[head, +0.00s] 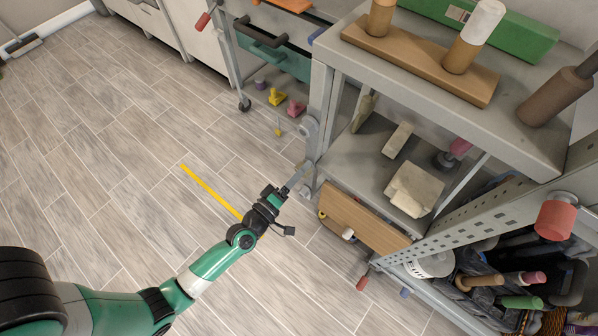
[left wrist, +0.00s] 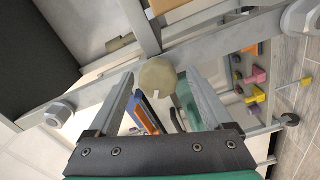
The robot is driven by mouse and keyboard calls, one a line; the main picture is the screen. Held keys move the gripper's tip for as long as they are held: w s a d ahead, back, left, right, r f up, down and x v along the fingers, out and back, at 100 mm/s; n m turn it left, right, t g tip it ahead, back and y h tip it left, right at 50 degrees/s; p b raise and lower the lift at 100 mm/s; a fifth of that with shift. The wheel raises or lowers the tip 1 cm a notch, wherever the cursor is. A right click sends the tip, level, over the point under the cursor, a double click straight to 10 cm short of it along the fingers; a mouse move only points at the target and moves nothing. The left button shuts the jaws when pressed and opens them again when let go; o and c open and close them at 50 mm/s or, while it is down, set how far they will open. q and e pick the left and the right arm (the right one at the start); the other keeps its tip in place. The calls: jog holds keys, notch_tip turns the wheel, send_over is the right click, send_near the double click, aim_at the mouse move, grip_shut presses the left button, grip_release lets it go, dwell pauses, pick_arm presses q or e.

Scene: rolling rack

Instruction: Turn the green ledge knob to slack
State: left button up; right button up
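The green ledge knob (left wrist: 158,77) is a dull olive disc on a grey metal rail in the left wrist view. A small white mark shows near its lower edge. My left gripper (left wrist: 158,82) is open, with one finger on each side of the knob near the fingertips. I cannot tell whether either finger touches it. In the head view my left gripper (head: 301,174) reaches the rack's near side at its left post. I cannot make out the green knob there. My right gripper is not in view.
A grey knob (left wrist: 57,113) sits farther along the same rail. The grey rack (head: 458,104) carries wooden blocks (head: 421,190) on a lower shelf. A wooden board (head: 362,220) is close to my left gripper. A yellow strip (head: 211,192) lies on the open floor.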

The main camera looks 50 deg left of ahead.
pick_arm(q)
jog(key=shift+s, duration=0.2)
jog(key=v, duration=1.1)
jog(key=shift+s+p, duration=0.25)
jog(key=shift+p, duration=0.05)
jog(key=shift+d, duration=0.1)
